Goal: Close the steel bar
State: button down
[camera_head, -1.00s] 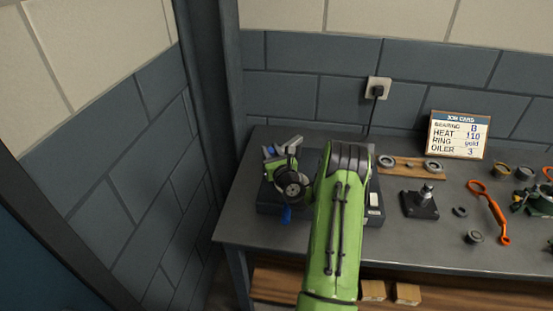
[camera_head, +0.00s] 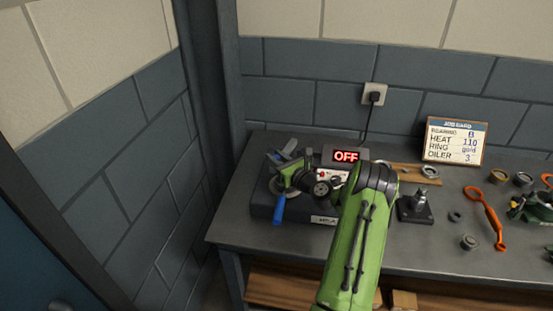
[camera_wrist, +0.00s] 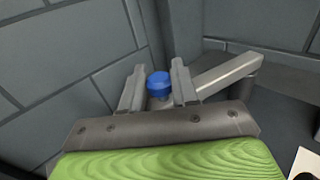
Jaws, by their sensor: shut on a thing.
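The steel bar (camera_wrist: 232,73) shows in the wrist view as a pale grey bar slanting up to the right, beside my right finger. Its far end is above a dark grey post. A blue handle (camera_wrist: 158,82) is between the fingertips of my gripper (camera_wrist: 158,92), which is shut on it. In the head view a blue handle (camera_head: 279,208) hangs over the front of the dark heater (camera_head: 262,211), just below my gripper. My wrist and forearm hide much of the heater's top, and I cannot tell the bar's exact angle from there.
The heater display (camera_head: 346,156) reads OFF. A bearing stand (camera_head: 415,207), an orange tool (camera_head: 487,215) and several rings lie to the right. A job card (camera_head: 455,141) stands at the back. A wall (camera_head: 130,190) is close on the left.

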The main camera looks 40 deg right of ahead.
jog(key=c, duration=0.9)
grip_release()
jog(key=s, duration=1.5)
jog(key=shift+s+a, duration=0.3)
jog(key=shift+a, duration=0.1)
jog(key=shift+c, duration=0.4)
